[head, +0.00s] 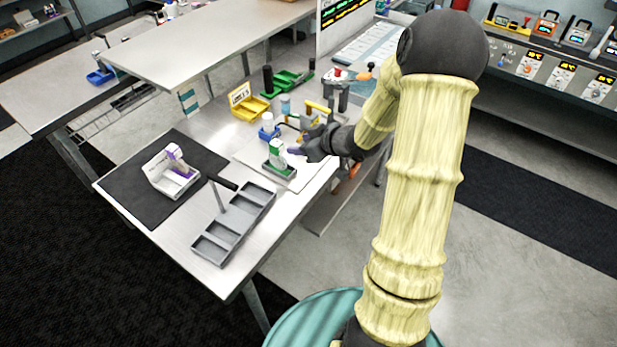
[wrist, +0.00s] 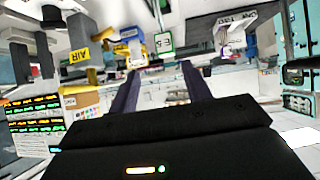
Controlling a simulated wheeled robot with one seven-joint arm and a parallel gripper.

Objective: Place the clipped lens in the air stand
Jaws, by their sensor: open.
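My gripper (head: 297,151) is open at the near side of the work mat, its fingers close to a white and green block in a green base (head: 279,160). In the wrist view the two dark fingers (wrist: 163,80) are spread with nothing between them. That view looks tilted over, and a yellow piece marked AIR (wrist: 80,56) hangs at its left. A green and white label (wrist: 164,42) shows beyond the fingertips. I cannot tell which item is the clipped lens, nor whether the AIR piece is the stand itself.
A yellow bin (head: 250,108), a green tray (head: 287,82) and a blue holder (head: 268,133) stand behind the gripper. A grey compartment tray (head: 235,225) lies in front. A white and purple device (head: 172,172) sits on a dark mat (head: 130,185) at left.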

